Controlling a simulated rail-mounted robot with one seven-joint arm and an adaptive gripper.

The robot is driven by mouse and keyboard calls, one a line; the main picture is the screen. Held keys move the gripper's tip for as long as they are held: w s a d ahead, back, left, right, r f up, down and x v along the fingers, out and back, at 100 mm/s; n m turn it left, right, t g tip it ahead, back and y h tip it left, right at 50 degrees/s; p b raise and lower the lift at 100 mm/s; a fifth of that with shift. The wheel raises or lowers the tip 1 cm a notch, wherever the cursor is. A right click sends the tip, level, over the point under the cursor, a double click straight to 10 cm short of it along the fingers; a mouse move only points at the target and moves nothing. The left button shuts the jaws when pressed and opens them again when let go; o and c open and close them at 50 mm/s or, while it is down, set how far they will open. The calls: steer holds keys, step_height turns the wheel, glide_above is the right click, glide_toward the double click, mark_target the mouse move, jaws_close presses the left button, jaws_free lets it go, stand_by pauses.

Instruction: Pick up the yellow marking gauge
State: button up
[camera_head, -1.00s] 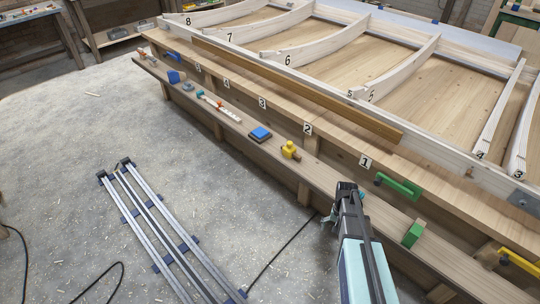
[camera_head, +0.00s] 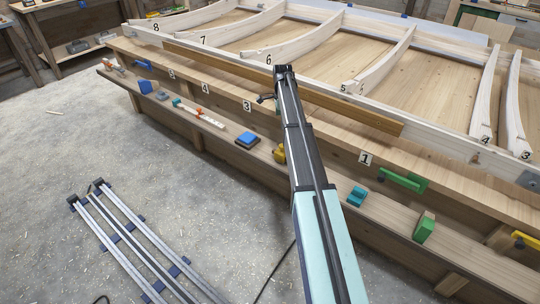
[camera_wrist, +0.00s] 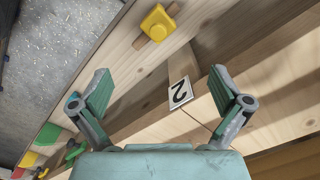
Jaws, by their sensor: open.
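The yellow marking gauge (camera_head: 279,154) lies on the low front shelf of the bench, partly hidden behind my arm in the head view. In the wrist view the yellow marking gauge (camera_wrist: 158,24) shows whole near the top, a yellow block with a wooden stem poking out at both ends. My gripper (camera_wrist: 160,82) is open and empty, its two teal-padded fingers wide apart. In the head view my gripper (camera_head: 270,101) is over the bench side near the covered number 2 place, apart from the gauge.
The shelf also holds a blue block (camera_head: 248,139), a teal piece (camera_head: 356,196) and a green block (camera_head: 424,227). Green (camera_head: 403,180) and yellow (camera_head: 522,241) clamps sit on the bench edge. The number 2 label (camera_wrist: 181,93) is below the gauge in the wrist view.

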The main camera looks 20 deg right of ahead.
glide_above(282, 151)
steer(key=shift+m, duration=0.3)
steer(key=f, duration=1.2)
steer(key=shift+w+a+f+p, duration=0.1)
steer(key=shift+w+p, duration=0.2)
steer(key=shift+w, duration=0.05)
steer(key=shift+d+f+p, duration=0.15)
steer(key=shift+f, duration=1.2)
steer(key=shift+d+f+p, duration=0.15)
steer(key=shift+f, duration=1.15)
steer(key=c, duration=1.1)
